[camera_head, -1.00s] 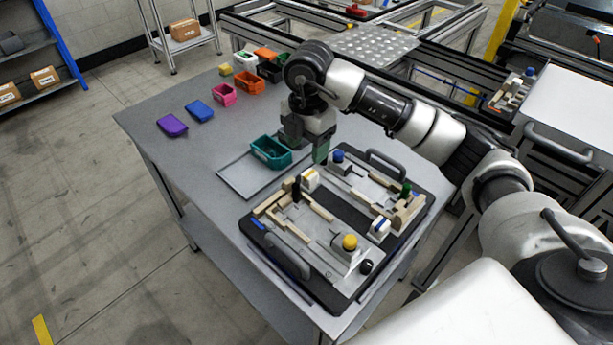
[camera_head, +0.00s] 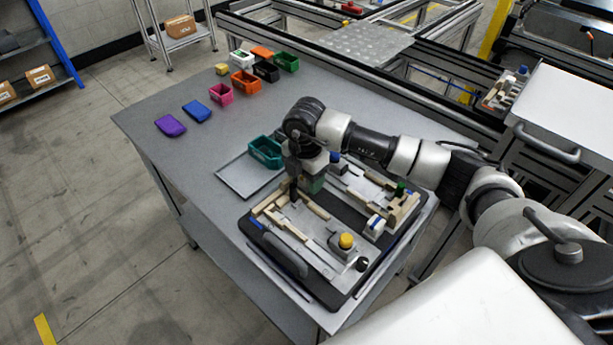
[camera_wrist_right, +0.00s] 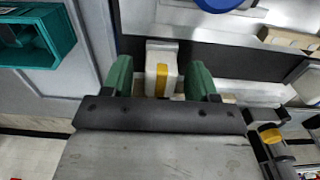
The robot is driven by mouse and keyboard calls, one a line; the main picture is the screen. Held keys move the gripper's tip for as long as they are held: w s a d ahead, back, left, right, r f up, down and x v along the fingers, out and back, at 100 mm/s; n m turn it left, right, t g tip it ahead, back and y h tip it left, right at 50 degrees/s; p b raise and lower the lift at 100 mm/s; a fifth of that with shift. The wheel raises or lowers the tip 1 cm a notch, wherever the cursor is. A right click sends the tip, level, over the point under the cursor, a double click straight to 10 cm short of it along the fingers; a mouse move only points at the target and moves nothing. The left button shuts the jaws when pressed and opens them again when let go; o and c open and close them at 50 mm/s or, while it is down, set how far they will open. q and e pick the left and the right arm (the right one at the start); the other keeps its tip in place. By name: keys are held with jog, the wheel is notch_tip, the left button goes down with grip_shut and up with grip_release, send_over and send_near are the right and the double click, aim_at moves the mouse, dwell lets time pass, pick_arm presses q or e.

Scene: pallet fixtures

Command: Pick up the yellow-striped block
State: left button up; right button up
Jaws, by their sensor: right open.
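The yellow-striped block (camera_wrist_right: 161,66) is white with a yellow stripe down one face. In the right wrist view it sits between the two green fingers of my right gripper (camera_wrist_right: 161,82), with a gap seen on each side. In the head view my right gripper (camera_head: 313,185) is low over the far left part of the pallet fixture (camera_head: 322,262) and hides the block. The gripper is open and holds nothing. My left gripper is not in view.
A teal bin (camera_head: 265,152) stands just left of the gripper. The fixture carries wooden rails, a yellow knob (camera_head: 346,241), a blue knob (camera_head: 335,157) and a white block with a blue stripe (camera_head: 375,226). Several coloured bins stand at the table's far end.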

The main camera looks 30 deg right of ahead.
jog(key=c, duration=1)
jog(key=shift+r, duration=0.2)
